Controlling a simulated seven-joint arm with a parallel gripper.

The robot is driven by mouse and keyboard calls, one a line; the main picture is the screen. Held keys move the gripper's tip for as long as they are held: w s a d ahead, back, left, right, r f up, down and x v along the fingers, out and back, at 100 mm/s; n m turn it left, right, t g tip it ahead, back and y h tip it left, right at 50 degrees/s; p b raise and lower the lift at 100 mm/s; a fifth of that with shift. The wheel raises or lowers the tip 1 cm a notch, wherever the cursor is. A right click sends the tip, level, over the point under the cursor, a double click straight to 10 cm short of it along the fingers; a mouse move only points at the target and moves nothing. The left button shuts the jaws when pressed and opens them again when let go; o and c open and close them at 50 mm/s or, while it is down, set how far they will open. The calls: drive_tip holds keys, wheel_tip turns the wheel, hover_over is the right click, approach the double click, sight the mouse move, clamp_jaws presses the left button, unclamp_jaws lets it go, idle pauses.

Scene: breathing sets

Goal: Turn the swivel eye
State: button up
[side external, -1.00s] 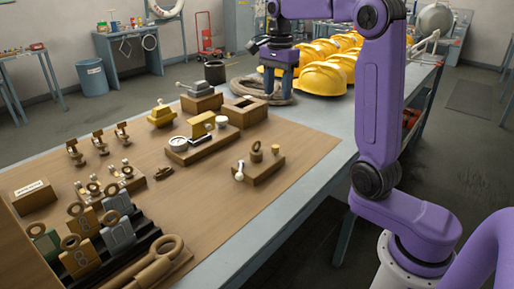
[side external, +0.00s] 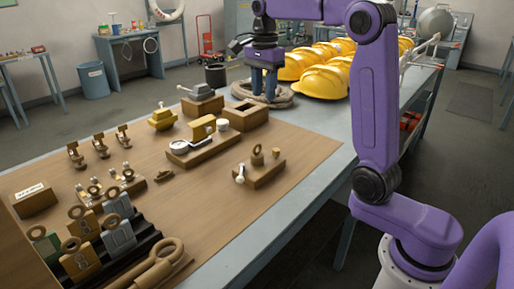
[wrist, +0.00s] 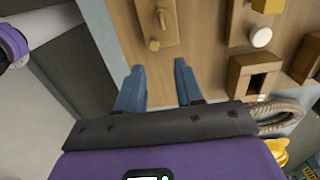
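The swivel eye (side external: 257,153), a brown upright ring, stands on a small wooden block (side external: 263,174) near the right part of the brown board. In the wrist view the swivel eye (wrist: 163,19) shows from above on its block (wrist: 141,10), near the top edge. My gripper (side external: 265,94) is beyond the block in the side view, above the rope coil, pointing down. In the wrist view my gripper (wrist: 156,68) has its two blue fingers apart with nothing between them. It is clear of the swivel eye.
A gauge block (side external: 198,146) and an open wooden box (side external: 245,114) stand near the swivel eye. A rope coil (side external: 285,97) and several yellow helmets (side external: 322,80) lie behind. Padlocks (side external: 78,258) sit at the front left.

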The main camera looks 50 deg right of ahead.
sight(257, 144)
drive_tip(key=f, duration=0.5)
drive_tip(key=a+f, duration=0.1)
drive_tip(key=f, duration=1.1)
drive_tip(key=shift+w+a, duration=0.4)
drive_tip(key=shift+r, duration=0.1)
clamp_jaws()
